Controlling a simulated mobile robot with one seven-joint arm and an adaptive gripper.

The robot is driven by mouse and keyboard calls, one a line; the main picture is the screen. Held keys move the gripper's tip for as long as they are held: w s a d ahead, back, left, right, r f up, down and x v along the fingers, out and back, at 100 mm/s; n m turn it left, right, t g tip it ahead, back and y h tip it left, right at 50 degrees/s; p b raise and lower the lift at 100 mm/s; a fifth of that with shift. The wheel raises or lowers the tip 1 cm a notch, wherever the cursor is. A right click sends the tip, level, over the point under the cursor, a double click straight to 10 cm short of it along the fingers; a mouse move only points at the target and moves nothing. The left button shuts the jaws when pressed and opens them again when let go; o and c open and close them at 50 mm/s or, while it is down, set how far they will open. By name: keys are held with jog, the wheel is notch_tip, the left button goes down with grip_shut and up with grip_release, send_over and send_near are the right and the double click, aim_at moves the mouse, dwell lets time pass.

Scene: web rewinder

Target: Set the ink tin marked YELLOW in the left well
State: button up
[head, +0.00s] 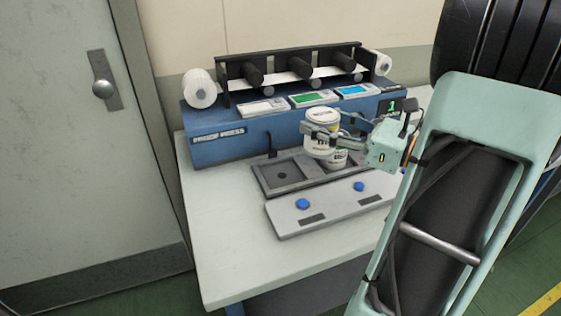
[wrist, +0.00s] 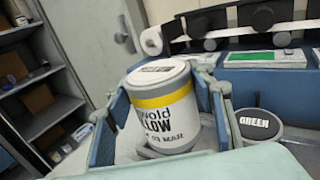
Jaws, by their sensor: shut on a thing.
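The yellow-banded ink tin (head: 322,118), with "LOW" readable on its label, is held upright in my gripper (head: 322,135). In the wrist view the same tin (wrist: 165,110) stands between the two fingers of my gripper (wrist: 162,105). The left well (head: 272,180) of the dark tray is empty, with a round dark spot in its floor. The held tin is above the tray, to the right of the left well. A tin with a lid marked GREEN (wrist: 258,125) stands right of my gripper; in the head view this tin (head: 340,160) is partly hidden at the right well.
A pale panel with two blue buttons (head: 303,204) lies in front of the tray. The blue rewinder (head: 230,145) with rollers and screens stands behind it. The bench top (head: 225,230) is clear at the left and front.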

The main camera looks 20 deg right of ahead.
jog(key=w+a+f+b, duration=0.1)
jog(key=w+a+f, duration=0.1)
jog(key=f, duration=0.1)
jog(key=w+a+f+b, duration=0.2)
jog(key=f, duration=0.2)
jog(key=w+a+f+b, duration=0.1)
jog(key=w+a+f, duration=0.1)
jog(key=f, duration=0.1)
jog(key=shift+w+a+f, duration=0.1)
jog(key=shift+w+f, duration=0.3)
jog(key=shift+f+b, duration=0.2)
jog(key=shift+b, duration=0.1)
jog(key=o, duration=1.5)
jog(key=shift+o, duration=0.2)
